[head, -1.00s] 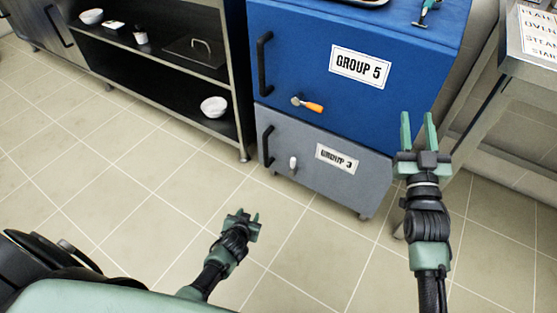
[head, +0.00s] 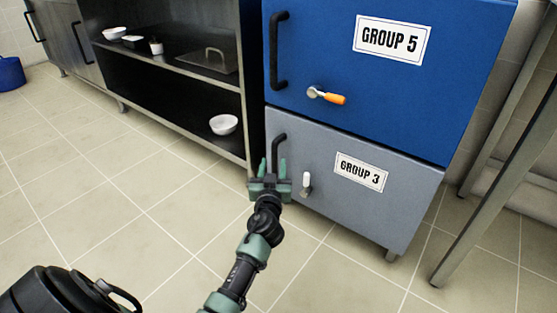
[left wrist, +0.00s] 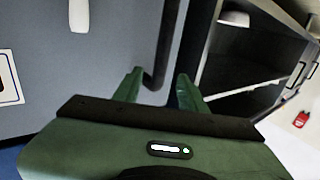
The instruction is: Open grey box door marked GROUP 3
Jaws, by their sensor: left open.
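The grey box door (head: 345,215) marked GROUP 3 (head: 361,172) is closed, under the blue box. My left gripper (head: 272,168) is open in front of the handle's lower part. In the left wrist view the handle (left wrist: 166,45) shows between the two open fingers (left wrist: 160,90); I cannot tell whether they touch it. The white lever (left wrist: 79,14) is at the top left there. My right gripper is out of view.
The blue box door (head: 380,85) marked GROUP 5 has its own black handle (head: 279,50) and an orange-tipped latch (head: 330,96). A dark shelf unit (head: 170,70) with bowls stands at left, a metal table leg (head: 490,190) at right. The tiled floor in front is clear.

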